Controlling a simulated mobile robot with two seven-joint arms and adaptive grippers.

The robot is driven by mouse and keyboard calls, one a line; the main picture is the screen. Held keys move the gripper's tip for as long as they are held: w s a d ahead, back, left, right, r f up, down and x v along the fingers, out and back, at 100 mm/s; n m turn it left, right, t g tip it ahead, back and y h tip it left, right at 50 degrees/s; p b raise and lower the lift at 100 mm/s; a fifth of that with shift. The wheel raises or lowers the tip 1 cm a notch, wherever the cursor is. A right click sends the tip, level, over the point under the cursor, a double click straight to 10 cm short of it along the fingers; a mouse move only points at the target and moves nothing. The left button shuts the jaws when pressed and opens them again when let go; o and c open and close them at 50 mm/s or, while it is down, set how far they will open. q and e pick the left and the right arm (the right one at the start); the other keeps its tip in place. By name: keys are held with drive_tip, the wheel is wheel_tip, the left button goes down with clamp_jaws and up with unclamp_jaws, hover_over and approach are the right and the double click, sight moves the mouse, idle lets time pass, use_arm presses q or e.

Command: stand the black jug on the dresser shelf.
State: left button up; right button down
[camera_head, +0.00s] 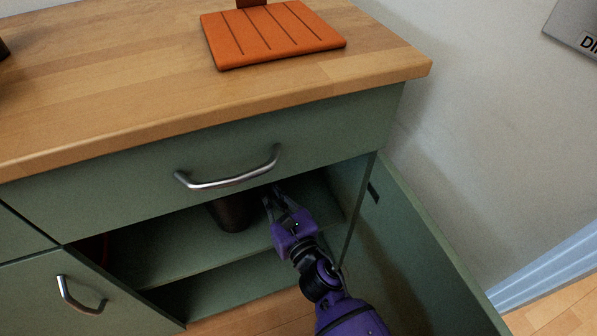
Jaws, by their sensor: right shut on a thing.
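The dark jug (233,213) is inside the open dresser cupboard, at the upper shelf (180,248), below the drawer. Its top is hidden by the drawer front, and it looks roughly upright. My right gripper (271,198) reaches into the cupboard from the lower right and is shut at the jug's right side. The handle is too dark to make out. I cannot tell whether the jug's base touches the shelf. My left gripper is not in view.
The open cupboard door (415,260) stands to the right of my arm. The drawer handle (230,180) juts out above the opening. A closed door with a handle (80,298) is at the left. An orange slotted board (272,35) lies on the wooden top (120,85).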

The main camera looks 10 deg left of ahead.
wheel_tip(320, 180, down, 3)
drive_tip(key=shift+f+b, duration=0.2)
drive_tip(key=shift+b, duration=0.55)
drive_tip(key=shift+f, duration=0.35)
drive_tip(key=shift+f+b, duration=0.15)
drive_tip(key=shift+b, duration=0.15)
drive_tip(key=c, duration=1.9)
unclamp_jaws()
drive_tip(key=shift+o, duration=0.3)
